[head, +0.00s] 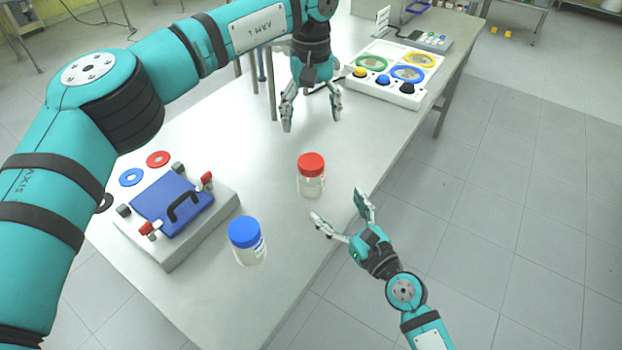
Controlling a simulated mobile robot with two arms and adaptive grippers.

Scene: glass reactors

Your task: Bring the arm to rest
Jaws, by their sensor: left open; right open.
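My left gripper (311,118) is open and empty above the table, with its fingers pointing down. It hangs behind the red-capped jar and is apart from it. My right gripper (336,210) is open and empty near the table's right edge, just to the right of the red-capped jar. My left arm comes in from the left and arches over the table. My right arm comes in from the bottom right.
A red-capped jar (311,176) and a blue-capped jar (247,241) stand on the table (240,115). A box with a blue handled lid (172,205) is at the left. A white tray with coloured rings (390,95) is at the back. The floor at right is clear.

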